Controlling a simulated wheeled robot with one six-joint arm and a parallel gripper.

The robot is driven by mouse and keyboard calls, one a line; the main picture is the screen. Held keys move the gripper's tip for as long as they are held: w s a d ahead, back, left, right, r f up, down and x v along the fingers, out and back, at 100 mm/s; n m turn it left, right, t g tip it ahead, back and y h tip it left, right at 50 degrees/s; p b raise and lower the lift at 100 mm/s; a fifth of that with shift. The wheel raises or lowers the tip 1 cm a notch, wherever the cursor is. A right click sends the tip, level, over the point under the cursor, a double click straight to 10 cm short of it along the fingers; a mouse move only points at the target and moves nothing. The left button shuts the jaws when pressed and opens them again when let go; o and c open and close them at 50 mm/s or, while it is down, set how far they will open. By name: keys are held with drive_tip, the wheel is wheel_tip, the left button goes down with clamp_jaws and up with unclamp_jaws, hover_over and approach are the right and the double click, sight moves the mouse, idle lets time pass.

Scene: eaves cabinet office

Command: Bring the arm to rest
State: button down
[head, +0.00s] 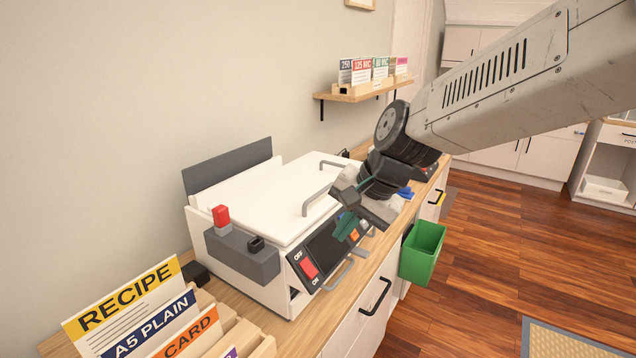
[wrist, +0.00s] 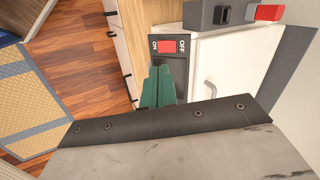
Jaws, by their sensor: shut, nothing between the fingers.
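My arm reaches in from the upper right in the head view. My gripper (head: 348,228) hangs in front of the machine's front panel, with its green fingers pointing down and left. The fingers are closed together with nothing between them. In the wrist view the green fingers (wrist: 157,88) show just below the machine's red switch. I cannot tell whether the fingertips touch the panel.
A white machine (head: 262,235) with an OFF/ON switch (head: 309,267) and handles stands on the wooden counter (head: 330,305). Recipe cards (head: 135,300) stand at front left. A green bin (head: 422,252) hangs at the counter's front. A card shelf (head: 365,92) is on the wall. Open floor (head: 490,250) lies right.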

drive_tip(key=s+d+r+n+h, duration=0.1)
drive_tip(key=s+d+n+h, duration=0.1)
drive_tip(key=s+d, duration=0.7)
drive_tip(key=s+d+r+n+g+h, duration=0.1)
drive_tip(key=s+d+n+h, duration=0.1)
drive_tip(key=s+d, duration=0.6)
drive_tip(key=s+n, duration=0.1)
drive_tip(key=s, duration=0.4)
drive_tip(key=shift+s+d+n, duration=0.4)
